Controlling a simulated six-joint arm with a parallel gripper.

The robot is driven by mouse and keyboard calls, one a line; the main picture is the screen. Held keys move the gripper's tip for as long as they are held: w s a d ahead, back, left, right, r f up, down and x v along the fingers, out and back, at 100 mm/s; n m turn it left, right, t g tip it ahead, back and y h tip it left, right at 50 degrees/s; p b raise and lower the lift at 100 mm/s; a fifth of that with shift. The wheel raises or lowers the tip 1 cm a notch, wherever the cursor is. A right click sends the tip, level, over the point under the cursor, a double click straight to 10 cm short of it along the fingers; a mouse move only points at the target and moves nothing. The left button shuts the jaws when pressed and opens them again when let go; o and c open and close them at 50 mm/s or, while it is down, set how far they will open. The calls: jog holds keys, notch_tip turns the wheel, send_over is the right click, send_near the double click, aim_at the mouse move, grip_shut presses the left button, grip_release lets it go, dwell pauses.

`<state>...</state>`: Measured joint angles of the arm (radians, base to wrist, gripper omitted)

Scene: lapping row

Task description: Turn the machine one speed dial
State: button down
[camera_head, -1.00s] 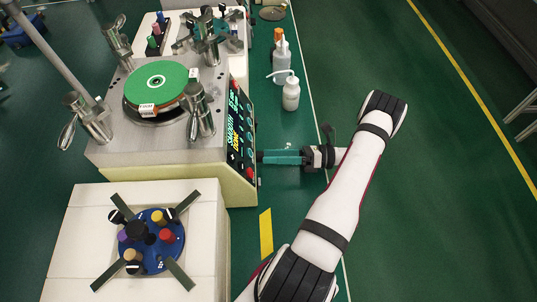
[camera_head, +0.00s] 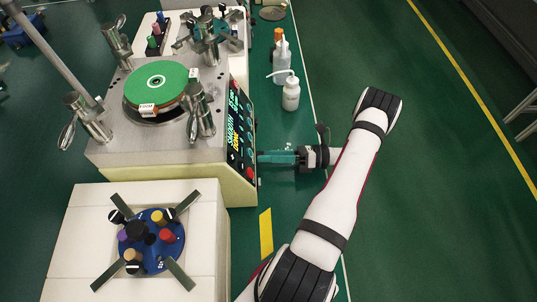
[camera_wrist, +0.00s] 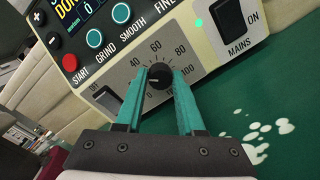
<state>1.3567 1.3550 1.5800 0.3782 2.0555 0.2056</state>
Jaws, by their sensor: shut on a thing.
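The machine one speed dial is a black knob (camera_wrist: 159,77) on a grey plate marked with numbers from 0 to 100, seen in the wrist view. My gripper (camera_wrist: 160,74) has its two teal fingers on either side of the knob, shut on it. The knob's pale pointer mark faces left in that view. In the head view my gripper (camera_head: 262,158) reaches the lower right of the machine's control panel (camera_head: 238,130), and the dial itself is hidden there. The machine (camera_head: 215,150) carries a green disc on top.
Beside the dial are a MAINS switch (camera_wrist: 228,22), another black switch (camera_wrist: 107,103) and a red START button (camera_wrist: 70,62). White bottles (camera_head: 291,94) stand behind my gripper. A white block with a blue holder (camera_head: 180,240) is in front. The floor on the right is clear.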

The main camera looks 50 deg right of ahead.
jog(key=n, duration=0.7)
jog(key=shift+n+y, duration=0.3)
jog(key=shift+n, duration=0.1)
jog(key=n, duration=0.3)
jog(key=shift+n, duration=0.3)
jog(key=shift+n+y, duration=0.3)
jog(key=shift+n, duration=1.7)
jog(key=shift+f, duration=0.1)
jog(key=c, duration=0.5)
grip_release()
